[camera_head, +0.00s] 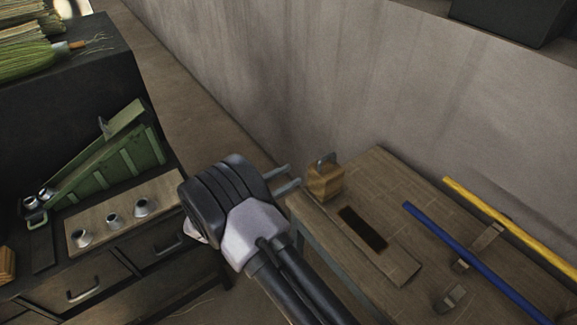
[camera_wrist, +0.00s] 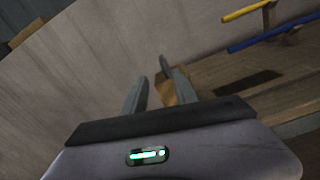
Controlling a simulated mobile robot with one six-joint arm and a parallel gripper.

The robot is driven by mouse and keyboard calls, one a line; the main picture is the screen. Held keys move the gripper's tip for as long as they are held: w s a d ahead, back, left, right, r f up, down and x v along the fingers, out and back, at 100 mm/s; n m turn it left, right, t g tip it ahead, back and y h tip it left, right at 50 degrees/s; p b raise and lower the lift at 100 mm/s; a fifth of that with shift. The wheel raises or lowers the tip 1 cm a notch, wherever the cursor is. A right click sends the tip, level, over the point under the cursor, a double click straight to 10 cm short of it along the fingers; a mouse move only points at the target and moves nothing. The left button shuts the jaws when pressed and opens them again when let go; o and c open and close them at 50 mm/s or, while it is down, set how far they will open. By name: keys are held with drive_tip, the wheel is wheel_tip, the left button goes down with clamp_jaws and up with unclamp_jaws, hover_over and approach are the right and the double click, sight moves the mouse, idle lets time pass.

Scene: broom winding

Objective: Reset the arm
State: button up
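My gripper (camera_head: 290,179) is at the end of my arm, in the middle of the head view. Its two fingers are apart with nothing between them. In the wrist view the gripper (camera_wrist: 151,82) also shows two separated fingers. A wooden block with a dark metal handle (camera_head: 325,179) stands at the left corner of the right-hand workbench, just beyond the fingertips. The block (camera_wrist: 170,88) shows partly behind the right finger in the wrist view, and I cannot tell the exact gap. The fingers are not closed on it.
The right workbench (camera_head: 395,195) carries a blue rod (camera_head: 465,255), a yellow rod (camera_head: 510,221) and a dark slot (camera_head: 363,229). At left, a drawer bench holds a green metal device (camera_head: 105,165) and a board (camera_head: 160,218) with several metal cups. A wall runs behind.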

drive_tip(key=s+d+r+m+g+y, duration=0.6)
drive_tip(key=s+d+r+m+g, duration=0.4)
drive_tip(key=s+d+r+m, duration=0.35)
drive_tip(key=s+a+r+m+t+y, duration=0.2)
drive_tip(key=s+m+t+y, duration=0.1)
drive_tip(key=s+m+y, duration=0.2)
drive_tip(key=s+a+r+m+t+y, duration=0.2)
drive_tip(key=s+a+r+m+y, duration=0.1)
drive_tip(key=s+m+y, duration=0.3)
drive_tip(key=s+m, duration=0.2)
drive_tip(key=s, duration=0.2)
drive_tip(key=shift+s+t, duration=0.25)
drive_tip(key=shift+t, duration=0.15)
